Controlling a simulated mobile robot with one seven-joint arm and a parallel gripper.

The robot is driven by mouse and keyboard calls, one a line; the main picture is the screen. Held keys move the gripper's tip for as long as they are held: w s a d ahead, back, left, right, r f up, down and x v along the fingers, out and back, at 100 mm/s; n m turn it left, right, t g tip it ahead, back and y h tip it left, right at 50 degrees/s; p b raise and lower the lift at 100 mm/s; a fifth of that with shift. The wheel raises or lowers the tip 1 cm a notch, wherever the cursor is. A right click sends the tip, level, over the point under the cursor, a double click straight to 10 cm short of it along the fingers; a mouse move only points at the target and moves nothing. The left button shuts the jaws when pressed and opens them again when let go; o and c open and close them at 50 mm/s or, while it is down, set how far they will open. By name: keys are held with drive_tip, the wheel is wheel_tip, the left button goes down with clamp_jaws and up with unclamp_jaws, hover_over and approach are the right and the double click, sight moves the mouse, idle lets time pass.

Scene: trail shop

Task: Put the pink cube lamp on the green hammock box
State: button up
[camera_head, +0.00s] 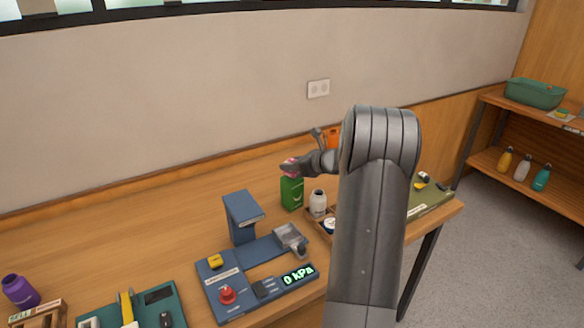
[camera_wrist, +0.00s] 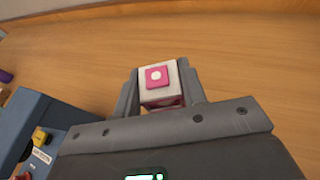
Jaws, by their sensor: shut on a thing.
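The pink cube lamp (camera_wrist: 161,77) is between the two fingers of my gripper (camera_wrist: 159,88) in the wrist view. Its light top carries a pink square with a white dot. In the head view, my gripper (camera_head: 293,169) is over the upright green hammock box (camera_head: 291,193), and a bit of the pink lamp (camera_head: 289,161) shows at the fingers. The lamp is right above the box top; I cannot tell whether they touch. The green box is hidden in the wrist view.
A white bottle (camera_head: 318,203) stands close right of the green box. A blue pump station (camera_head: 243,217) with a red knob (camera_head: 228,295) stands in front and left. An orange item (camera_head: 333,138) is behind my arm.

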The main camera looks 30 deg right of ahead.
drive_tip(key=shift+f, duration=0.6)
drive_tip(key=shift+f, duration=0.2)
drive_tip(key=o, duration=1)
